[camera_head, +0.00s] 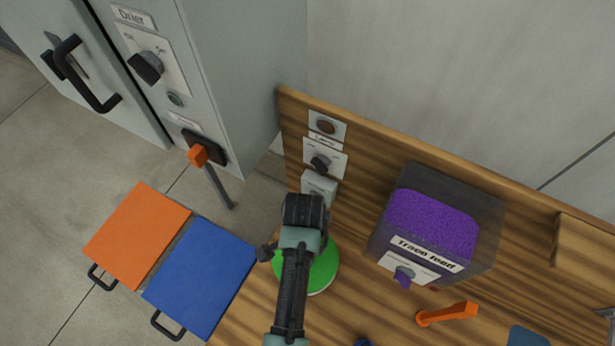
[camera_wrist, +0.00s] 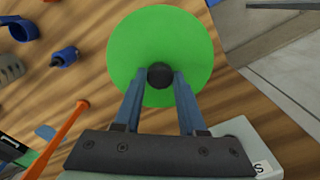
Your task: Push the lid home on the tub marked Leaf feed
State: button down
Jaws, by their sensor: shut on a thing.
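A round green lid (camera_head: 322,266) lies flat over the wooden bench, partly hidden by my arm in the head view. It also shows in the wrist view (camera_wrist: 185,35) with a dark round knob (camera_wrist: 160,75) at its middle. My gripper (camera_wrist: 160,84) is above the lid, its two blue fingers shut on the knob from both sides. A thin pale rim shows under the lid's lower edge in the head view. The tub's wall and any Leaf feed label are hidden, and I cannot tell how the lid sits on the rim.
A clear bin of purple granules marked Trace feed (camera_head: 428,225) stands to the right. An orange tool (camera_head: 447,314) lies on the bench. Switches (camera_head: 320,162) line the bench's back board. Orange (camera_head: 138,235) and blue (camera_head: 201,277) panels and the Drier cabinet (camera_head: 220,70) are left.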

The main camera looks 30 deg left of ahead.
jog(key=shift+w+d+f+b, duration=0.1)
jog(key=shift+f+b, duration=0.45)
jog(key=shift+f, duration=0.3)
jog(key=shift+f, duration=0.15)
jog(key=shift+f, duration=0.35)
dwell(0.4)
jog(key=shift+f, duration=0.35)
dwell(0.3)
jog(key=shift+f+b, duration=0.4)
jog(key=shift+f, duration=0.7)
dwell(1.4)
